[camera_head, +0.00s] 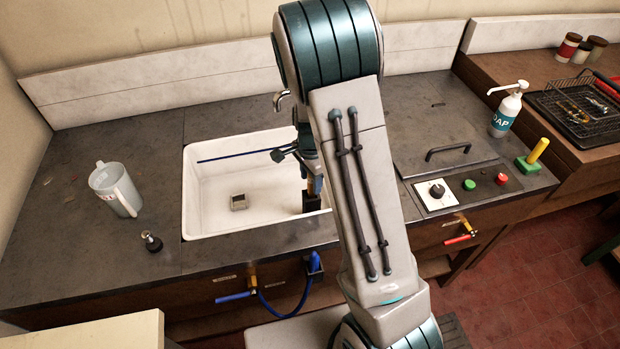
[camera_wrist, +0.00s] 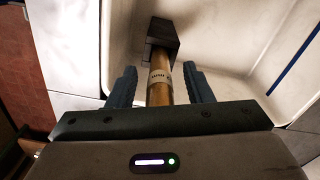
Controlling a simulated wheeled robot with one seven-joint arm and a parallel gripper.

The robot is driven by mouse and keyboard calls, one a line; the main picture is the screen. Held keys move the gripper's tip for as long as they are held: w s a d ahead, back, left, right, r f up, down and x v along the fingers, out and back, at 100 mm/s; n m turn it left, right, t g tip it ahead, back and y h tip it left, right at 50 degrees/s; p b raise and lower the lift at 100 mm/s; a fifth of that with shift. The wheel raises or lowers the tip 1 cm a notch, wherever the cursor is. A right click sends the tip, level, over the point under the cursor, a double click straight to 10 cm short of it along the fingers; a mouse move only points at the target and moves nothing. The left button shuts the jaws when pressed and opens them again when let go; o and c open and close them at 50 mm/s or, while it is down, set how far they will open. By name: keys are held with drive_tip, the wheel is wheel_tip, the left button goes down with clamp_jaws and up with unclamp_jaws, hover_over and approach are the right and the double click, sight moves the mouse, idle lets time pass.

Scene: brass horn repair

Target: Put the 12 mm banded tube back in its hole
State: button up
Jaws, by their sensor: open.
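The banded tube (camera_wrist: 159,94) is brass-coloured with a pale marked band (camera_wrist: 159,76). In the wrist view it runs from a dark block (camera_wrist: 164,34) back between my fingers. Its far end meets the block; the hole itself is hidden. My gripper (camera_wrist: 161,86) is open, one blue finger on each side of the tube, with a visible gap on both sides. In the head view the dark block (camera_head: 312,203) sits in the right part of the sink, and my arm hides most of the gripper and tube.
The white sink (camera_head: 205,215) has walls around the block and a small drain piece (camera_head: 239,202) on its floor. A tap (camera_head: 281,97) hangs over its back edge. A jug (camera_head: 116,190) stands on the left counter. A soap bottle (camera_head: 506,112) stands at right.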

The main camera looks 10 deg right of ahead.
drive_tip(key=shift+f, duration=0.45)
clamp_jaws()
wheel_tip(320, 180, up, 10)
drive_tip(key=p, duration=0.4)
drive_tip(key=shift+p, duration=0.35)
idle(0.5)
drive_tip(key=shift+r, duration=0.1)
